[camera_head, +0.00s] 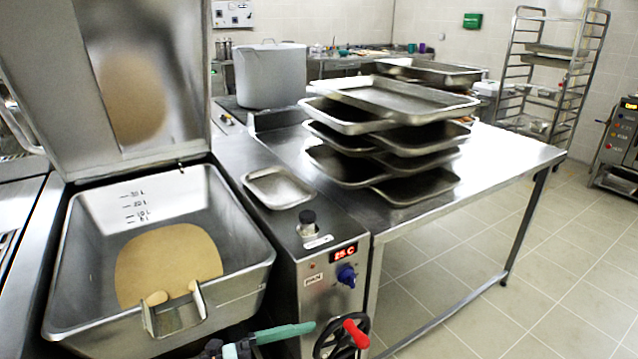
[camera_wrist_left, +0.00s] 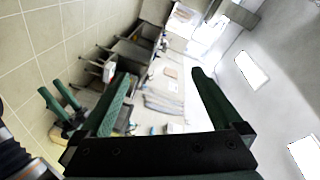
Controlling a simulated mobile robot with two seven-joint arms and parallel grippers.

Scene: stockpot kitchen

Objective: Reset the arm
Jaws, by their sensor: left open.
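My left gripper (camera_wrist_left: 162,72) fills the lower part of the left wrist view. Its two dark green fingers are wide apart with nothing between them. A second gripper, which appears to be my right gripper (camera_wrist_left: 49,86), shows small at the left of that view. Its green fingers are apart and look empty. In the head view, teal gripper fingers show at the bottom edge, in front of the tilting pan (camera_head: 250,268) and beside the red-handled handwheel (camera_head: 356,334). I cannot tell which arm they belong to.
The pan's lid (camera_head: 170,80) is raised. A small tray (camera_head: 278,187) lies on the pan's side ledge. Stacked trays (camera_head: 385,140) stand on a steel table (camera_head: 490,158), with a stockpot (camera_head: 270,76) behind. A rack (camera_head: 548,75) stands at the back right.

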